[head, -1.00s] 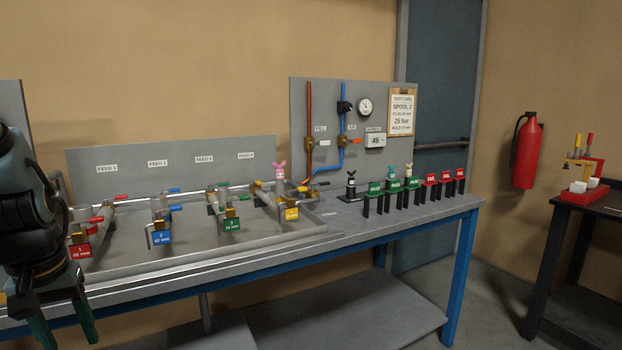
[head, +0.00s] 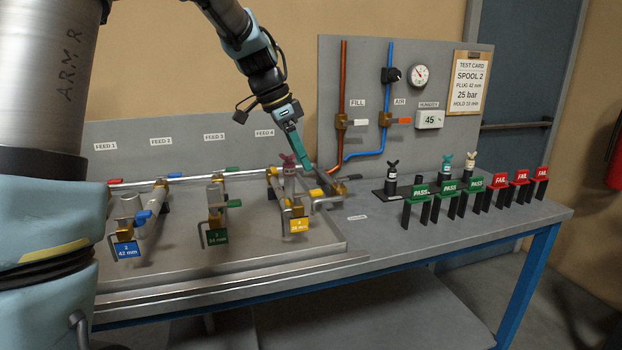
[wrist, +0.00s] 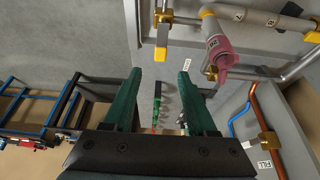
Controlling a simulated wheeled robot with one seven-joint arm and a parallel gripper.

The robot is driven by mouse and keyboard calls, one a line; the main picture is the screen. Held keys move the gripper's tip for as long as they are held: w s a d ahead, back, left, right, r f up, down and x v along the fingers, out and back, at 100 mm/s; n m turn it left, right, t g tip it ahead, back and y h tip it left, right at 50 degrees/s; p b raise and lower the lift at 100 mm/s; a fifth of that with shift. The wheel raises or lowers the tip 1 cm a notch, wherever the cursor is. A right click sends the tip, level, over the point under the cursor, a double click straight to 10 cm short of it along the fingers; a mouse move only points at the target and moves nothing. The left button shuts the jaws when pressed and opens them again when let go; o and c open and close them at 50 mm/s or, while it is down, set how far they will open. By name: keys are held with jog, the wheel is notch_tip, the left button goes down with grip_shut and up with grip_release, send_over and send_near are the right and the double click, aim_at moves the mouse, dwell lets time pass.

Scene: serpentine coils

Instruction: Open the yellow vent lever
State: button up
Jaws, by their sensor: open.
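The yellow vent lever (head: 317,192) is on the feed 4 spool, pointing right, just below and right of my gripper (head: 301,168) in the head view. In the wrist view, what looks like the same yellow lever (wrist: 161,52) hangs from a brass body, just beyond the gap between my green fingertips (wrist: 160,78). My fingers are apart with nothing between them. The lever looks clear of both fingers. The yellow 28 mm plate (head: 299,226) is at the spool's front. A pink winged plug (head: 287,160) is close to my gripper, partly overlapped by it.
Green and blue spools (head: 217,229) are to the left. The back panel has a gauge (head: 418,75), a copper pipe and a blue pipe (head: 388,100). Several PASS and FAIL stands (head: 450,188) are on the right of the bench. The bench front right is clear.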

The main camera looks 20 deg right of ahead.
aim_at(316, 191)
jog(key=p+x, duration=0.1)
jog(key=x, duration=0.6)
jog(key=shift+f+p, duration=0.3)
jog(key=shift+p, duration=0.1)
grip_shut()
